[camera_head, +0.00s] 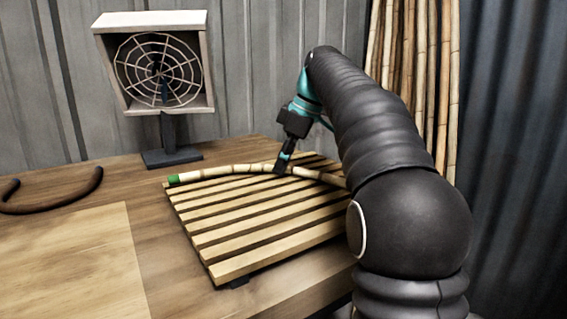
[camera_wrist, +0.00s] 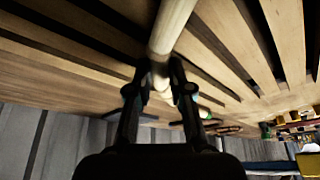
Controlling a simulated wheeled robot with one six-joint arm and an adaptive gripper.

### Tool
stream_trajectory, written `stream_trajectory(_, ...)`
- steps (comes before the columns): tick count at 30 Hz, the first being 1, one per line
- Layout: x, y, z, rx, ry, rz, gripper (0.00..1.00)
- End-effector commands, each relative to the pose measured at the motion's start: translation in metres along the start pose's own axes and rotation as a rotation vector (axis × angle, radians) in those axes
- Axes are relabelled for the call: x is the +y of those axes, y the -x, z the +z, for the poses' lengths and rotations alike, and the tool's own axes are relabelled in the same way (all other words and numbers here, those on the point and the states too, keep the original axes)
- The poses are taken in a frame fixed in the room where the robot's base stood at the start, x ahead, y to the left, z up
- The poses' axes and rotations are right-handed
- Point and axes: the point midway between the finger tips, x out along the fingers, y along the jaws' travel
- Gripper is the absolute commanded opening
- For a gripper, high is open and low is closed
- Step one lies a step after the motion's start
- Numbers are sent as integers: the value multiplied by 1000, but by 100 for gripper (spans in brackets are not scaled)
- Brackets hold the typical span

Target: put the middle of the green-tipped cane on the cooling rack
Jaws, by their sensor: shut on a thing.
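The green-tipped cane (camera_head: 230,171) is pale with darker nodes and gently curved. It lies along the far side of the slatted wooden cooling rack (camera_head: 248,262), its green tip at the rack's far left corner. My gripper (camera_head: 281,169) is shut on the cane near its middle, at or just above the slats. In the wrist view the cane (camera_wrist: 172,28) runs between my two fingers (camera_wrist: 162,88), with slats of the rack (camera_wrist: 215,40) close behind it. The cane's right end is hidden behind my arm. I cannot tell whether the cane touches the slats.
A fan (camera_head: 160,70) in a pale box frame stands on the table behind the rack. A dark curved rod (camera_head: 70,205) lies at the left. Several upright canes (camera_head: 430,60) lean on the back wall. The table's front left (camera_head: 70,260) is clear.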

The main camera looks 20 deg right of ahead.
Motion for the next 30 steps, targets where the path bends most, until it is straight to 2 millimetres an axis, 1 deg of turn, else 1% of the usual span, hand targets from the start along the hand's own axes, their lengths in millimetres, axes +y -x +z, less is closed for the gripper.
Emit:
stream_trajectory(8,0,-4,1,0,0,-1,0)
stream_trajectory(9,0,-3,1,0,0,-1,28)
stream_trajectory(11,0,-3,1,0,0,-1,42)
stream_trajectory(12,0,-3,1,0,1,-1,45)
stream_trajectory(19,0,-2,1,0,1,-1,45)
stream_trajectory(23,0,4,-1,1,1,1,45)
stream_trajectory(30,1,37,-1,2,1,3,45)
